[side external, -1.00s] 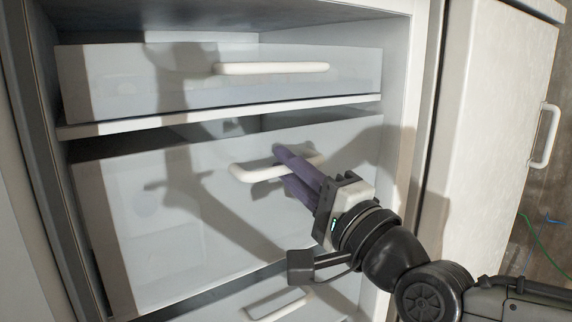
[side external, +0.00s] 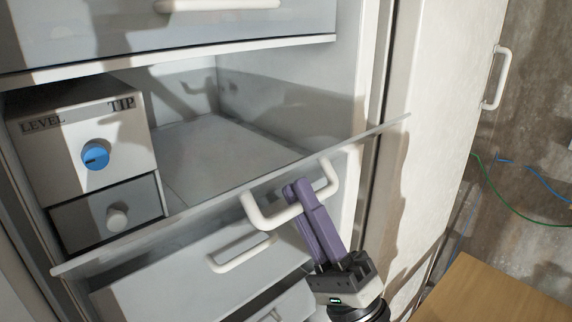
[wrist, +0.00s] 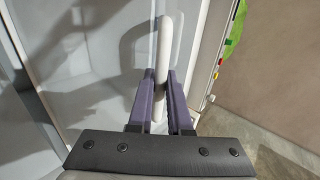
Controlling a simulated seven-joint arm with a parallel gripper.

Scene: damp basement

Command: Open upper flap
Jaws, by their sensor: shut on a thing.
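The grey middle flap (side external: 180,221) is tilted out and down from the white cabinet, with its top edge well away from the opening. Its white bar handle (side external: 258,214) also shows upright in the wrist view (wrist: 164,45). My gripper (side external: 298,190) has its purple fingers shut on this handle, one finger on each side in the wrist view (wrist: 161,78). A higher front panel (side external: 110,38) with a white handle (side external: 215,5) sits above, cut off by the frame; it looks closed.
Inside the opening, a box (side external: 60,148) marked LEVEL and TIP carries a blue knob (side external: 95,156). Below it is a small drawer (side external: 75,222) with a white knob (side external: 117,218). Another handle (side external: 240,254) lies under the flap. A white door (side external: 440,90) stands right.

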